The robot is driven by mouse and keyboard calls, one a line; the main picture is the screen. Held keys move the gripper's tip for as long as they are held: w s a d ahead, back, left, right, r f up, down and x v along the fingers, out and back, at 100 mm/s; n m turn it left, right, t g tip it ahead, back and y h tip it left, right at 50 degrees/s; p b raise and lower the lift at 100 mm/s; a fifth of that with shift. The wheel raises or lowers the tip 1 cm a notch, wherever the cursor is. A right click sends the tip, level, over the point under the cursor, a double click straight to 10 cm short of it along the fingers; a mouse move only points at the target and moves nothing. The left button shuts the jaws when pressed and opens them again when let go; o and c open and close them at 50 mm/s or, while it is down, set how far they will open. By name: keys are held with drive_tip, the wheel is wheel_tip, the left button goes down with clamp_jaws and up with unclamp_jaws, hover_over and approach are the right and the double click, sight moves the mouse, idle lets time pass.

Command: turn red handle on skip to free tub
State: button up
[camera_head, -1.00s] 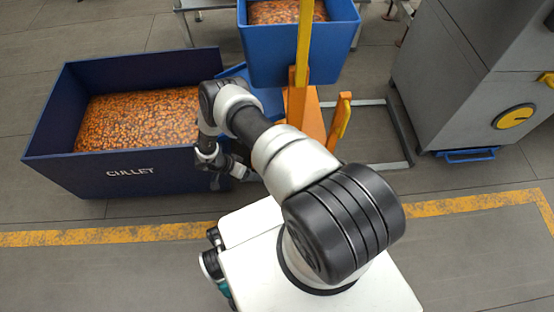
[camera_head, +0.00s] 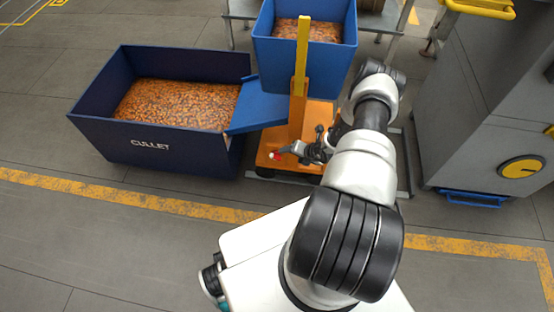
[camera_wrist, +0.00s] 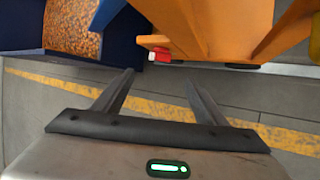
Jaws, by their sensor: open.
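The red handle (camera_head: 278,155) is a small red piece with a white end, low on the orange base of the skip stand (camera_head: 297,118). It also shows in the wrist view (camera_wrist: 159,54), at the lower edge of the orange frame. My gripper (camera_head: 296,150) is beside the handle in the head view; the exact gap is unclear. In the wrist view my two fingers (camera_wrist: 160,80) are spread and empty, with the handle beyond their tips, apart from them. The blue tub (camera_head: 300,68), holding orange-brown pieces, sits upright up on the stand.
A dark blue CULLET bin (camera_head: 150,148) with similar pieces stands left of the stand. A blue chute (camera_head: 262,108) lies between them. A grey machine (camera_head: 465,120) stands at the right. The floor in front, with a yellow line (camera_head: 200,208), is clear.

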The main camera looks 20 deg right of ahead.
sight(276, 157)
drive_tip(key=b+x, duration=0.8)
drive_tip(key=x, duration=0.7)
drive_tip(key=shift+f, duration=0.35)
drive_tip(key=shift+w+a+f+b, duration=0.15)
drive_tip(key=shift+w+f+b, duration=0.2)
drive_tip(key=shift+b, duration=0.15)
drive_tip(key=shift+r, duration=0.1)
